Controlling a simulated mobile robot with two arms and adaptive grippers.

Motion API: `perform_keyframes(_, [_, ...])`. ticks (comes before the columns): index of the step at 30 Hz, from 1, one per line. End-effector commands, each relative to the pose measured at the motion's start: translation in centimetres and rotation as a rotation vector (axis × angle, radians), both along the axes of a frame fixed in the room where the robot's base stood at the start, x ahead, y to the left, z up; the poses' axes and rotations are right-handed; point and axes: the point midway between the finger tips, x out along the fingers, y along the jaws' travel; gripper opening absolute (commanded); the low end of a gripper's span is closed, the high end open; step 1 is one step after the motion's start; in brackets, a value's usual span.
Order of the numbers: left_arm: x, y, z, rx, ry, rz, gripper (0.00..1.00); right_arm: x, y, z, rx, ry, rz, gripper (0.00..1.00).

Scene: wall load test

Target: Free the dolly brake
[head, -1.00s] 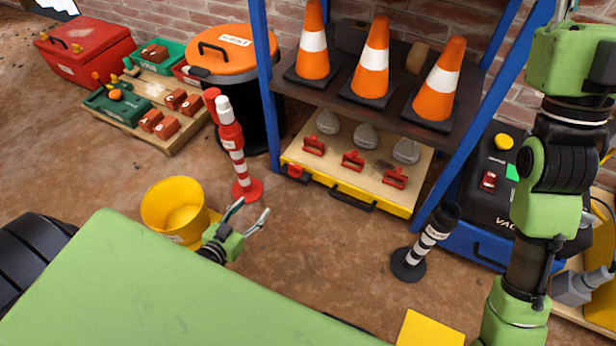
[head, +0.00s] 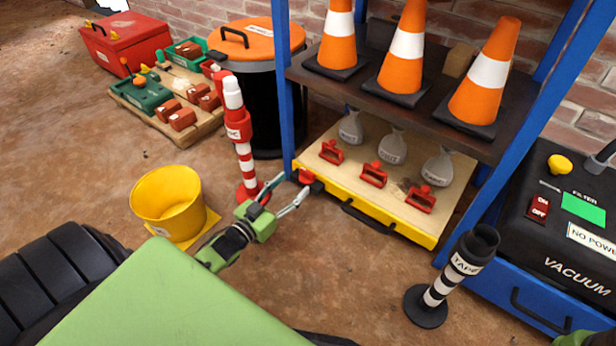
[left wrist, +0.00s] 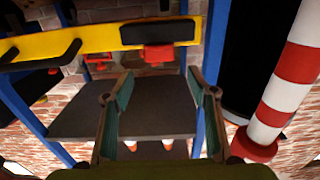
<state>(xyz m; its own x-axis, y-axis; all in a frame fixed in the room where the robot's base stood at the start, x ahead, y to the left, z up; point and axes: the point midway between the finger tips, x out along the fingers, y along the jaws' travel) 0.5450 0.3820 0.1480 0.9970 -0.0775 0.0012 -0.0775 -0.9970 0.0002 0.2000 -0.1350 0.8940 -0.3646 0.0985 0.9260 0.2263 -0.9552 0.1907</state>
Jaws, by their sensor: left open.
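A low platform with a wooden top and yellow front edge (head: 410,231), seemingly the dolly, sits under the blue rack. A small red and black part (head: 307,177), seemingly the brake, is at its front left corner. In the left wrist view, the yellow edge (left wrist: 95,42) crosses the top, with a red tab (left wrist: 158,54) below a black block. My left gripper (head: 294,183) is open and empty, its fingertips close to the red part; I cannot tell whether they touch. Its fingers (left wrist: 160,72) frame the red tab in the wrist view.
A red and white post (head: 243,150) stands just left of my left gripper, near a yellow bucket (head: 166,205). A black handle (head: 367,217) juts from the platform. A tape post (head: 453,275) stands right.

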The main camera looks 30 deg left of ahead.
Motion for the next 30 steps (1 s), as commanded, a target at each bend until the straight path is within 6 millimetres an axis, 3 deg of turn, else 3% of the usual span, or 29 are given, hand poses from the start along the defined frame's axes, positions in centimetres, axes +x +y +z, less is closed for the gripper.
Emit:
perform_keyframes(1, [1.3,-0.1,-0.5,0.001,-0.005,-0.002,0.53,0.0,0.0,-1.4,0.000,0.001,0.000,0.40])
perform_keyframes(3, [2.8,-0.2,-0.5,0.001,-0.004,-0.002,0.53,0.0,0.0,-2.3,0.000,0.001,0.000,0.40])
perform_keyframes(12, [7.2,-0.6,-0.3,0.001,-0.001,-0.001,0.53,0.0,0.0,-4.7,-0.001,0.001,-0.001,0.40])
perform_keyframes(25, [8.1,-0.6,-0.1,0.000,0.002,0.000,0.53,0.0,0.0,-4.9,-0.001,0.001,-0.001,0.40])
perform_keyframes(26, [8.1,-0.6,-0.1,0.000,0.002,0.000,0.50,0.0,0.0,-4.9,-0.001,0.001,-0.001,0.40])
perform_keyframes(30, [8.1,-0.6,-0.1,0.000,0.002,0.000,0.14,0.0,0.0,-4.9,-0.001,0.001,-0.001,0.40])
